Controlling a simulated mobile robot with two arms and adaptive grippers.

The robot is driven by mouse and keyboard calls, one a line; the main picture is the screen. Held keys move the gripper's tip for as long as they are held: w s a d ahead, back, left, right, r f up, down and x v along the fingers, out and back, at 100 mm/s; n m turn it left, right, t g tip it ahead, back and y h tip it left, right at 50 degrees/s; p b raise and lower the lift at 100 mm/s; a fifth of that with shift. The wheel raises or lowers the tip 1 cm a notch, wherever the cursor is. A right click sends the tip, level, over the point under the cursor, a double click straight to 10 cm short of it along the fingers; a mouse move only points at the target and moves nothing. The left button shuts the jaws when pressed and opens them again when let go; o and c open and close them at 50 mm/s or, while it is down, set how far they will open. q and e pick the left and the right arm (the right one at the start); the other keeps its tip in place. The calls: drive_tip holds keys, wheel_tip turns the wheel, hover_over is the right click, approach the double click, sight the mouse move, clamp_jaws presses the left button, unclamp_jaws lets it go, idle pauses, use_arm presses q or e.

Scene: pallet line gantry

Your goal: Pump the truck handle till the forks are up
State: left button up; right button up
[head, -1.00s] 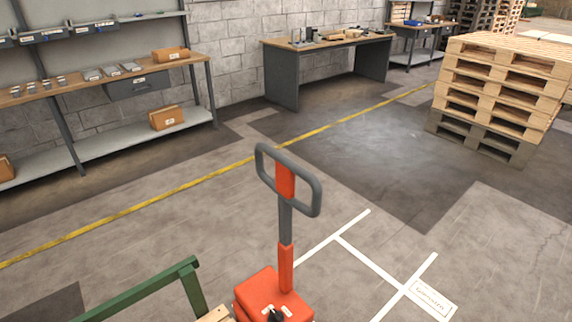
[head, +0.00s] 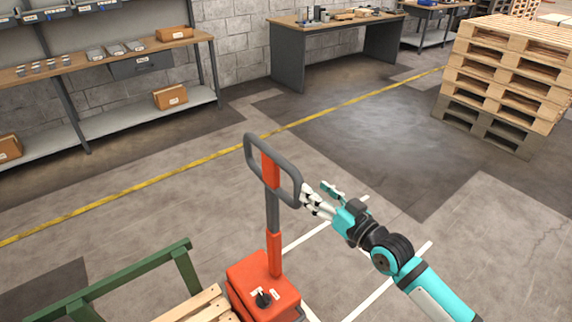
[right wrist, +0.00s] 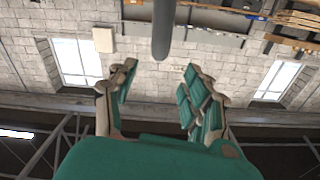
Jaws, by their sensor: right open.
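The pallet truck's handle (head: 272,175) is a dark grey loop with a red centre, on a grey and red shaft that stands nearly upright. The shaft rises from the truck's red body (head: 262,287). My right gripper (head: 318,196) is open, with its fingers close to the right side of the loop. In the right wrist view a grey bar of the handle (right wrist: 163,30) lies ahead of and between the spread fingers (right wrist: 160,92), and nothing is held. The forks are hidden from view. My left gripper is not in view.
A green frame (head: 120,280) and wooden slats (head: 195,302) lie left of the truck body. A pallet stack (head: 505,75) stands at the back right, a workbench (head: 335,50) at the back. Floor between is clear.

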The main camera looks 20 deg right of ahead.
sight(287, 167)
drive_tip(key=p+x, duration=0.1)
drive_tip(key=x, duration=1.1)
drive_tip(key=shift+w, duration=0.15)
